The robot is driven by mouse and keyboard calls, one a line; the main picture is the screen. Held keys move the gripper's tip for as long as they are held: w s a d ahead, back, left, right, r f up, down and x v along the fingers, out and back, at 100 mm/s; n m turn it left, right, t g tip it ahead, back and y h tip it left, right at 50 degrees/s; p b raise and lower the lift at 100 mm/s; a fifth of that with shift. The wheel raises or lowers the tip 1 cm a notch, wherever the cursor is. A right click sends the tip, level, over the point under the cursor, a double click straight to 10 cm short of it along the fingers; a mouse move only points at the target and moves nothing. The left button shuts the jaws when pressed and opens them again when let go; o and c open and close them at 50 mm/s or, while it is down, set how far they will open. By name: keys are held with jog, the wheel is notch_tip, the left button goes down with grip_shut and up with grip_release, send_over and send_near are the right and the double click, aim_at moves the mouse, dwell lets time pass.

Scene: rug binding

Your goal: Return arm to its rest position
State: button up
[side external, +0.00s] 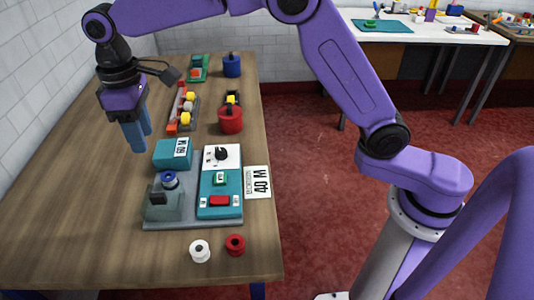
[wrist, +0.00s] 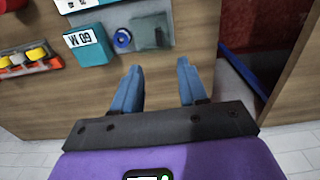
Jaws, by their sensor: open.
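My gripper (side external: 138,137) hangs over the left part of the wooden table (side external: 90,190), above its surface and left of the teal box marked "60 M" (side external: 172,154). In the wrist view my gripper (wrist: 158,80) has its two blue fingers wide apart with nothing between them, only bare wood behind. The purple arm reaches over the table from its pedestal at the right. The rest position itself is not marked in either view.
A grey-and-teal machine (side external: 219,190) with a blue spool (side external: 169,180) stands near the gripper. White (side external: 200,250) and red (side external: 235,244) spools sit at the front. A rack of coloured spools (side external: 183,108) stands behind. A brick wall (side external: 40,80) runs along the left.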

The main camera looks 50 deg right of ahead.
jog(key=s+d+f+n, duration=0.1)
jog(key=s+d+f, duration=0.1)
jog(key=s+d, duration=1.1)
jog(key=s+d+f+n, duration=0.2)
jog(key=s+d, duration=1.1)
jog(key=s, duration=0.5)
jog(key=shift+s+d+f, duration=0.2)
jog(key=shift+f, duration=0.2)
